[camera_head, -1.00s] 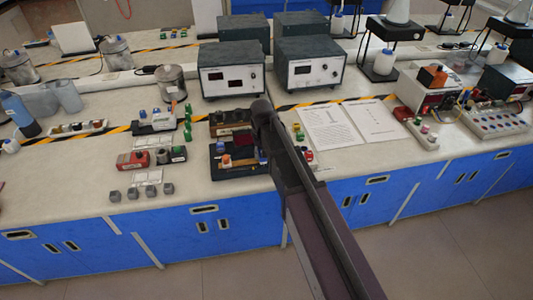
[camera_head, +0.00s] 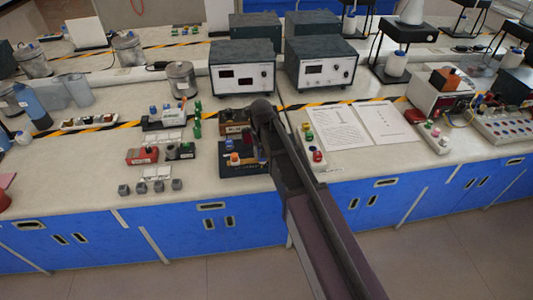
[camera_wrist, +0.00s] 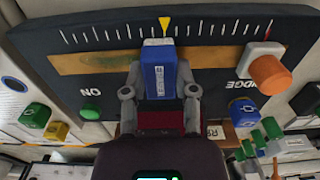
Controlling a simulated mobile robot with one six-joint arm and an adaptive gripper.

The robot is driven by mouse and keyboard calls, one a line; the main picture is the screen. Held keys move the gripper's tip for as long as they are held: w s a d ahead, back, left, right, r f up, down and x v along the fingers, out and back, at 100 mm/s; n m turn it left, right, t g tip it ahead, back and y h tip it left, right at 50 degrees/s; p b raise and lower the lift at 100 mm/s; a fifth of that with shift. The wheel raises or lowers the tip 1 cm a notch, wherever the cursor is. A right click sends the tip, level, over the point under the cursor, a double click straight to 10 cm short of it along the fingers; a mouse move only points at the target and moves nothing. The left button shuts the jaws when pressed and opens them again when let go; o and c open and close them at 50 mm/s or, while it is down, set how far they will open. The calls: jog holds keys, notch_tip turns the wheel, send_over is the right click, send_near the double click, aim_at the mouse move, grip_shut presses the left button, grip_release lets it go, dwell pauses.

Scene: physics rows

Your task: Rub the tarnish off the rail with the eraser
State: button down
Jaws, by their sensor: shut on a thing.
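In the wrist view my gripper (camera_wrist: 160,94) is shut on a blue block with a pale end, the eraser (camera_wrist: 159,72). The eraser stands in front of the middle of a brownish-gold strip, the rail (camera_wrist: 92,64), on a dark panel (camera_wrist: 55,35) with a white scale and a yellow pointer. The eraser hides part of the rail; I cannot tell whether they touch.
An orange knob (camera_wrist: 269,75) sticks out right of the rail, with a blue button (camera_wrist: 242,112) below it and a green button (camera_wrist: 91,111) at left. Small grey cubes (camera_head: 150,187) and a red box (camera_head: 141,155) lie left of the device; papers (camera_head: 340,127) lie right.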

jog(key=shift+s+a, duration=0.1)
jog(key=shift+a, duration=0.5)
jog(key=shift+r, duration=0.15)
notch_tip(320, 180, up, 6)
jog(key=p, duration=0.6)
dwell(0.4)
jog(key=shift+r+p, duration=1.45)
jog(key=shift+p, duration=0.15)
jog(key=shift+d+f, duration=0.1)
